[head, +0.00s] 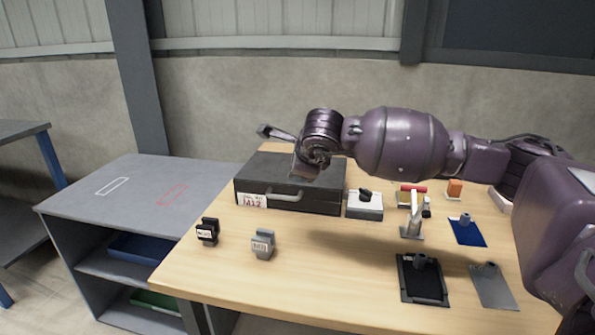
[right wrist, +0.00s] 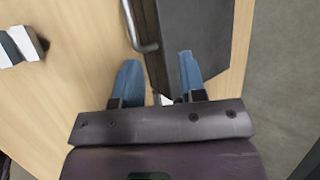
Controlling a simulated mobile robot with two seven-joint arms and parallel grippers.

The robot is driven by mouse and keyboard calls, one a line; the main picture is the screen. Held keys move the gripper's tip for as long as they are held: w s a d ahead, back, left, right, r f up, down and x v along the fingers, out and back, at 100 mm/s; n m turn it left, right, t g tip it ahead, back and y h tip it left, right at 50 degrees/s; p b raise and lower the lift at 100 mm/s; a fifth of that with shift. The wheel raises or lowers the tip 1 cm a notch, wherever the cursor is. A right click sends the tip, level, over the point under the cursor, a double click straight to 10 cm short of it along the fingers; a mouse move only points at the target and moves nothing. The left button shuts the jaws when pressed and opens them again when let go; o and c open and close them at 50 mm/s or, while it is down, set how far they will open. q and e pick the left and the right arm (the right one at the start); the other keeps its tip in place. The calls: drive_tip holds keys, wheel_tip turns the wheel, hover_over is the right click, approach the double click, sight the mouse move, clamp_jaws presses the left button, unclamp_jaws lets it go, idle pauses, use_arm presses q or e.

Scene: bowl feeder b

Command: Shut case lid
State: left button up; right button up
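The dark grey case (head: 270,195) stands at the back left of the wooden table. Its lid (head: 268,165) looks flat and down, with no visible gap. A handle (head: 284,194) and a white label (head: 252,200) are on its front. My right arm comes in from the right and its hand is over the case, covering part of the lid. In the right wrist view my right gripper (right wrist: 158,62) is open and empty, with its blue fingers apart around the line of the case's front edge (right wrist: 195,30). Contact with the lid cannot be told. My left gripper is not in view.
Right of the case are a white box with a black knob (head: 364,205), a grey stand (head: 412,222) and several plates, including a blue one (head: 467,233). Two small blocks (head: 207,232) (head: 262,244) stand in front. A grey shelf unit (head: 140,190) adjoins at left.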

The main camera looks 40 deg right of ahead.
drive_tip(key=p+v, duration=0.1)
drive_tip(key=v, duration=0.5)
drive_tip(key=shift+s+r, duration=0.2)
drive_tip(key=shift+r, duration=0.05)
drive_tip(key=shift+a, duration=0.1)
